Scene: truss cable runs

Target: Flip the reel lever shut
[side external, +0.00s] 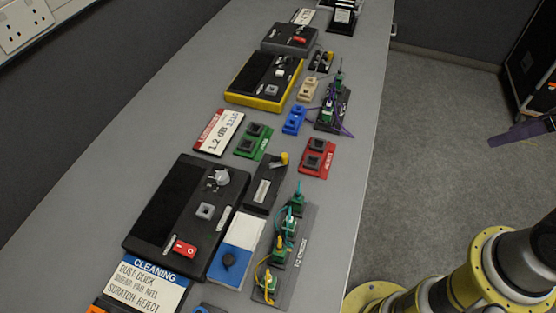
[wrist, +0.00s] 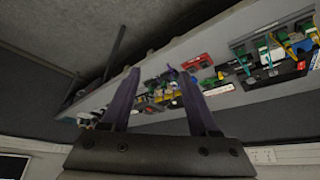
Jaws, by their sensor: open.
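A dark reel unit (side external: 265,185) with a pale window lies on the bench in the side view. Its yellow-tipped lever (side external: 284,159) stands up at its far right end; I cannot tell how far it is open. My gripper (wrist: 160,73) is open and empty in the wrist view, two dark purple fingers apart. In the side view only a purple finger (side external: 520,134) shows at the right edge, off the bench and far from the reel unit.
A black box (side external: 170,215) with a red switch stands left of the reel unit. A blue and white box (side external: 237,247) and a board of green clips (side external: 290,250) are near it. Red and green pads lie beyond.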

